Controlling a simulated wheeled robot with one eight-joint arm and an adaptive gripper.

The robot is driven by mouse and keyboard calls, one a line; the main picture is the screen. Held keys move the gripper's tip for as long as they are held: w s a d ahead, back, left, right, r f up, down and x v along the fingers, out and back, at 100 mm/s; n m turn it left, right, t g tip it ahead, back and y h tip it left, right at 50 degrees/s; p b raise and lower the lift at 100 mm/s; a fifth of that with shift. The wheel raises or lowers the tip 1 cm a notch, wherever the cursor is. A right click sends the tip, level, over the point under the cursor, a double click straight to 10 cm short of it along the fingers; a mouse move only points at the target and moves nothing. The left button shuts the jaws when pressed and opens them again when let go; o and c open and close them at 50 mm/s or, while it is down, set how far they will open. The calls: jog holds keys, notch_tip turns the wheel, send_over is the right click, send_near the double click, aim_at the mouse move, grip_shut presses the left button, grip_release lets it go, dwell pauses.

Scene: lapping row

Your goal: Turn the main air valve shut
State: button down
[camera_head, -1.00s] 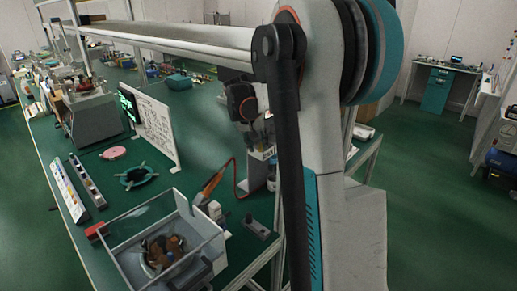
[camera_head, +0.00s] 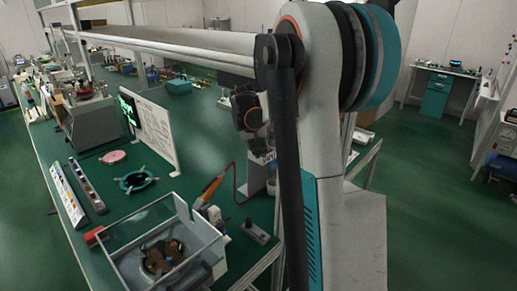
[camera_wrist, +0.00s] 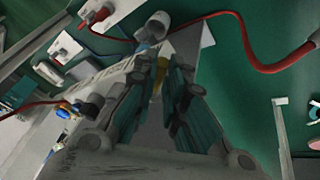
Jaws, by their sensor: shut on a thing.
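In the wrist view, my gripper (camera_wrist: 160,88) has its two teal-padded fingers close around a small yellow part (camera_wrist: 161,70), which looks like the handle of the main air valve. The fingers hide most of it. A light grey round fitting (camera_wrist: 156,24) and a small blue part (camera_wrist: 144,47) sit just beyond the fingertips, beside a pale grey stand. In the head view, my wrist is over the bench edge by a grey stand (camera_head: 258,178). The valve cannot be made out there, and my arm hides part of that area.
A red hose (camera_wrist: 245,50) curves close to the fingertips in the wrist view. A clear-walled box (camera_head: 120,262), an orange-handled tool (camera_head: 212,185) and a small grey switch box (camera_head: 256,231) lie on the green bench near the stand.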

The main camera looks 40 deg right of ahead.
jog(key=shift+s+d+n+t+p, duration=0.2)
jog(key=shift+n, duration=0.4)
jog(key=shift+s+d+n+t+p, duration=0.15)
jog(key=shift+s+d+n+t, duration=0.05)
jog(key=shift+n, duration=0.4)
jog(key=c, duration=1.7)
grip_release()
jog(key=shift+o, duration=0.2)
jog(key=v, duration=1.2)
jog(key=shift+d, duration=0.15)
